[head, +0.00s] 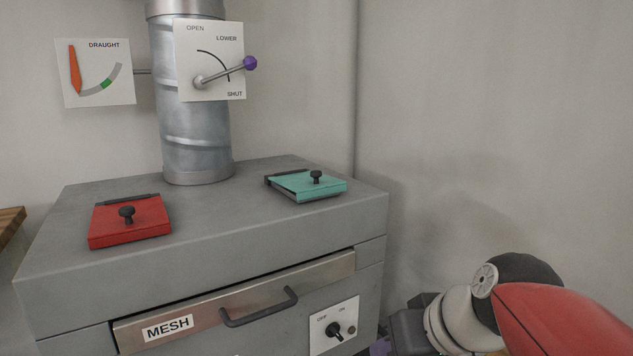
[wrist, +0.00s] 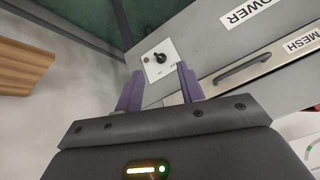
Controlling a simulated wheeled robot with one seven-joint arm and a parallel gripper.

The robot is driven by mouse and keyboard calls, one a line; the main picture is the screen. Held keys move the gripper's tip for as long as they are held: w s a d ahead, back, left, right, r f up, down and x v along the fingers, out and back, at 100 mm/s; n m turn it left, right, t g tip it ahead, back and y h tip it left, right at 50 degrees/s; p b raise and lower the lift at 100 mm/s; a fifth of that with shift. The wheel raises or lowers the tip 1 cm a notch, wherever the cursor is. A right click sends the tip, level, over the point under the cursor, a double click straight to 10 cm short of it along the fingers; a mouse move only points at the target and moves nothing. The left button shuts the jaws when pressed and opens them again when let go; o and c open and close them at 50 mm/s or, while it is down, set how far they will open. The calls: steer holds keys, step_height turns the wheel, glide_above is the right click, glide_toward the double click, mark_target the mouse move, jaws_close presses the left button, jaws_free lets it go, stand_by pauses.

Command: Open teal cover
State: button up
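The teal cover (head: 306,187) is a flat square lid with a black knob (head: 316,176) on it, lying down on the right part of the grey housing's top. A dark hinge strip runs along its left edge. The cover is not visible in the wrist view. My gripper (wrist: 159,70) has two purple fingers, spread apart with nothing between them. It is low in front of the housing, pointing toward the switch panel, well below and apart from the cover. In the head view only a bit of it shows at the bottom, beside my red arm.
A red cover (head: 130,222) with a black knob lies on the housing's (head: 215,212) left. Behind stand a metal duct (head: 193,130), a lever panel (head: 209,60) and a draught gauge (head: 95,73). The MESH drawer (head: 240,300) and switch panel (head: 334,325) are on the front.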

steer(key=w+a+r+n+t+y+b, duration=0.1)
steer(key=w+a+r+n+y+b, duration=0.2)
steer(key=w, duration=0.4)
steer(key=w+a+r+n+t+y+b, duration=0.1)
steer(key=w+a+r+y+b, duration=0.1)
steer(key=w+r, duration=0.35)
steer(key=n+t+y+b, duration=0.2)
steer(key=n+y, duration=0.3)
steer(key=y, duration=0.1)
glide_toward(320, 173)
steer(key=x, duration=0.4)
steer(key=p+x, duration=0.1)
steer(key=x, duration=0.6)
jaws_close()
